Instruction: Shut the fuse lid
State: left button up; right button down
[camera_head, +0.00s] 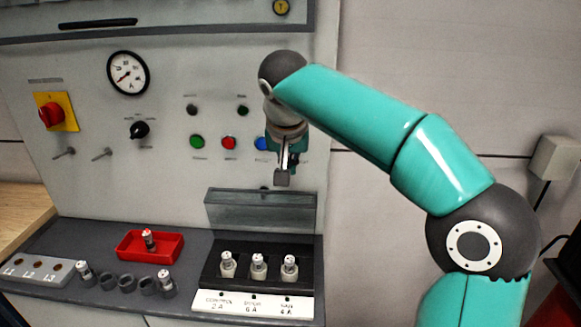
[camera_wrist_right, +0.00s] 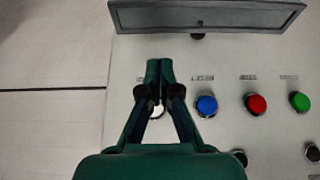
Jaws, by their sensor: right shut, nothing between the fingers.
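The fuse lid (camera_head: 260,210) is a grey see-through panel with a darker rim. It stands raised at the back of the black fuse block (camera_head: 212,277), which holds three fuses (camera_head: 258,266) uncovered. My left gripper is not in view.
A red tray (camera_head: 170,256) with one fuse lies left of the block. Several grey sockets (camera_head: 127,283), some with fuses, stand in front of it. Green (camera_head: 196,141), red (camera_head: 228,143) and blue (camera_head: 261,143) buttons sit on the panel near my right gripper.

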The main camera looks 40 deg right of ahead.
jog(key=x, duration=0.5)
jog(key=s+d+x, duration=0.1)
jog(key=x, duration=0.2)
jog(key=shift+w+d+f, duration=0.1)
jog(key=shift+w+f, duration=0.1)
jog(key=shift+f, duration=0.1)
